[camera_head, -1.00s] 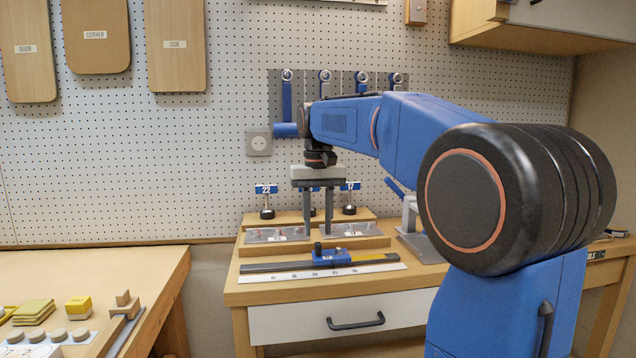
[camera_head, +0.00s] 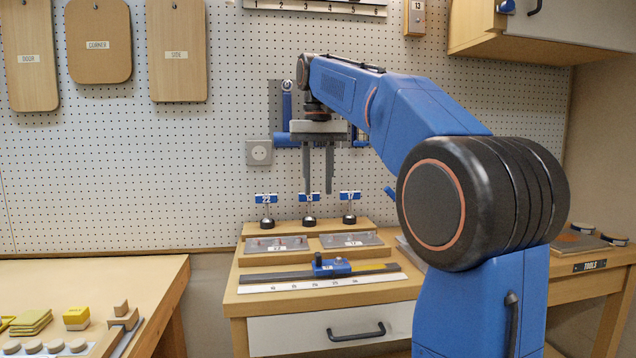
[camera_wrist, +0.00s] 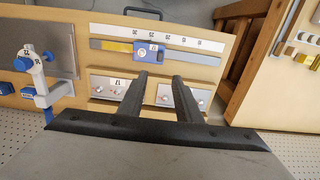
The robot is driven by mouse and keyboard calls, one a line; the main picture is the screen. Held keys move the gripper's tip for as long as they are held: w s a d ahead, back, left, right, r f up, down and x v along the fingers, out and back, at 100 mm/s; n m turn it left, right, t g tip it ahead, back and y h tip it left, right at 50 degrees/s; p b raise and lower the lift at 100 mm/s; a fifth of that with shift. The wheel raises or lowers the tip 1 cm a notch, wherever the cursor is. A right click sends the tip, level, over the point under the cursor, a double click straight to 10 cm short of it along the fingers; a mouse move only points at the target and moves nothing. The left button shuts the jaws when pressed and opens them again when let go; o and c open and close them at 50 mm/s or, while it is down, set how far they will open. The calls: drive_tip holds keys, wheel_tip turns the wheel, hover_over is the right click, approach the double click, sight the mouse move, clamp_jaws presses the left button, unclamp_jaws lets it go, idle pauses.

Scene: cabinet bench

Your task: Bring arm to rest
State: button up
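My gripper (camera_head: 318,190) hangs pointing down in front of the pegboard, above the back of the bench. Its two fingers are apart with nothing between them. In the wrist view, my gripper (camera_wrist: 166,78) also shows with a gap between the fingers. Below it, clear of the fingers, are two grey plates (camera_head: 350,240) on a wooden block, and three posts with blue tags, 22, 13 and 17 (camera_head: 350,197), stand behind them. My arm reaches in from the right, bent at the elbow.
A blue slider (camera_head: 330,267) sits on a dark and yellow bar behind a numbered white strip (camera_head: 322,284). A drawer handle (camera_head: 356,332) sticks out in front. A wall cabinet (camera_head: 540,35) hangs upper right. A second table (camera_head: 150,275) stands left, with small blocks on it.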

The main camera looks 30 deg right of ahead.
idle(0.3)
drive_tip(key=s+a+f+n+t, duration=0.1)
drive_tip(key=s+a+f+t, duration=0.1)
drive_tip(key=s+f, duration=1.2)
drive_tip(key=s+a+f+n+t, duration=0.2)
drive_tip(key=s+a+f, duration=0.3)
drive_tip(key=s+f, duration=0.9)
wheel_tip(320, 180, down, 7)
drive_tip(key=shift+s+r+n+t, duration=0.15)
drive_tip(key=shift+s+n+t, duration=0.15)
drive_tip(key=shift+t, duration=0.1)
